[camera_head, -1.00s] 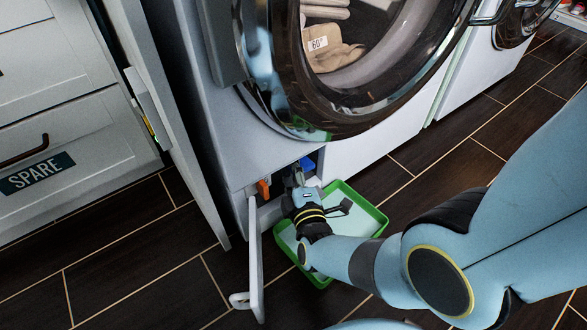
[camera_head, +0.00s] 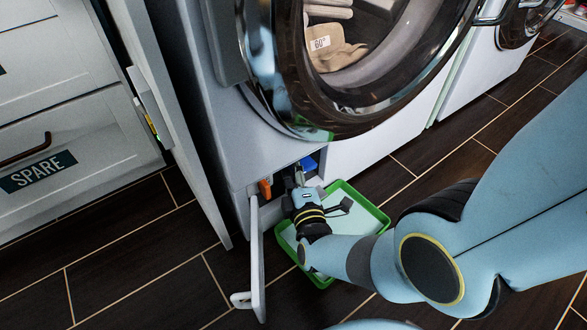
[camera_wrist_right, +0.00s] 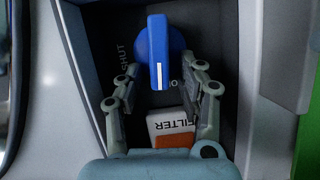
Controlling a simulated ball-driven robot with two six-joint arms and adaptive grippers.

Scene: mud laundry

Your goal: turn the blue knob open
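The blue knob (camera_wrist_right: 158,50) sits in a dark recess low on the washer front; it also shows in the head view (camera_head: 309,163). Its white line points down in the wrist view. The word SHUT (camera_wrist_right: 125,57) is to its left, and a partly hidden marking begins with O just below it. My right gripper (camera_wrist_right: 162,75) is open, with one finger on each side of the knob's lower end; contact is not clear. In the head view my right gripper (camera_head: 299,181) reaches into the recess. My left gripper is not in view.
A white FILTER label (camera_wrist_right: 172,124) with an orange part (camera_wrist_right: 176,140) lies below the knob. The recess flap (camera_head: 257,260) hangs open. A green tray (camera_head: 376,215) is on the floor under my right wrist.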

